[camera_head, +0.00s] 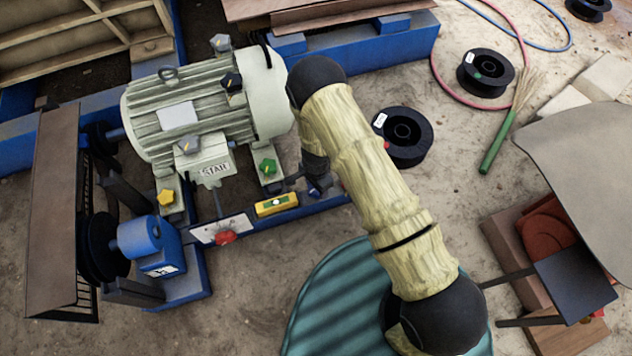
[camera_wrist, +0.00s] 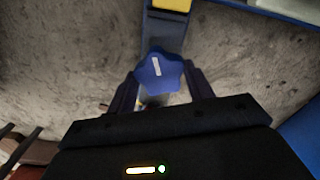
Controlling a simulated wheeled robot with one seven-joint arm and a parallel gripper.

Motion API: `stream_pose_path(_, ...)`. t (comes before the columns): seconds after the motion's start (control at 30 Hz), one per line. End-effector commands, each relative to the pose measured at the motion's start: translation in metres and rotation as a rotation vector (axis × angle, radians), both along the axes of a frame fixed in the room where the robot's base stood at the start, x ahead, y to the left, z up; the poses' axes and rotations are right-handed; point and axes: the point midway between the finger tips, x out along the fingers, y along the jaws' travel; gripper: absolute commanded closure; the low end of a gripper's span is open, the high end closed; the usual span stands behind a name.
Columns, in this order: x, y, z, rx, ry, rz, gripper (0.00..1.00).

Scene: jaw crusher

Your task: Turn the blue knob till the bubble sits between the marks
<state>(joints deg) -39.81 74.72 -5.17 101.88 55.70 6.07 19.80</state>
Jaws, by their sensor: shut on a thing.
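The blue knob (camera_wrist: 158,74) is star-shaped with a white pointer line on top, which stands nearly upright in the wrist view. My gripper (camera_wrist: 162,82) has one finger on each side of the knob and is shut on it. In the head view my gripper (camera_head: 316,184) is at the right end of the blue base rail, and the knob is mostly hidden there. The yellow spirit level (camera_head: 277,204) lies on the rail just left of my gripper. A pale spot shows near its middle, but the bubble and marks are too small to tell apart. Only the level's edge (camera_wrist: 172,4) shows in the wrist view.
A green knob (camera_head: 267,167), a yellow knob (camera_head: 166,197), a red knob (camera_head: 224,237) and several dark or grey knobs sit around the motor (camera_head: 190,105). Black spools (camera_head: 404,136) lie on the floor to the right. A green ribbed round surface (camera_head: 335,290) lies below my arm.

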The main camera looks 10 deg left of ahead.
Motion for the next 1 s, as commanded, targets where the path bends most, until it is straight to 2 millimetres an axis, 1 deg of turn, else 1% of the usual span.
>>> stream_pose_path(0.47,0.0001,-0.0014,-0.0003,-0.002,0.001,-0.030,0.71)
stream_pose_path(0.5,0.0001,-0.0014,-0.0003,-0.002,0.000,-0.030,0.46)
stream_pose_path(0.57,-0.0001,-0.0014,-0.0003,-0.002,0.001,-0.029,0.34)
stream_pose_path(0.6,-0.0001,-0.0013,-0.0003,-0.002,0.001,-0.029,0.27)
stream_pose_path(0.87,0.0000,-0.0005,0.0000,-0.001,0.001,-0.028,0.26)
stream_pose_path(1.0,0.0002,-0.0002,0.0066,0.000,0.000,-0.028,0.26)
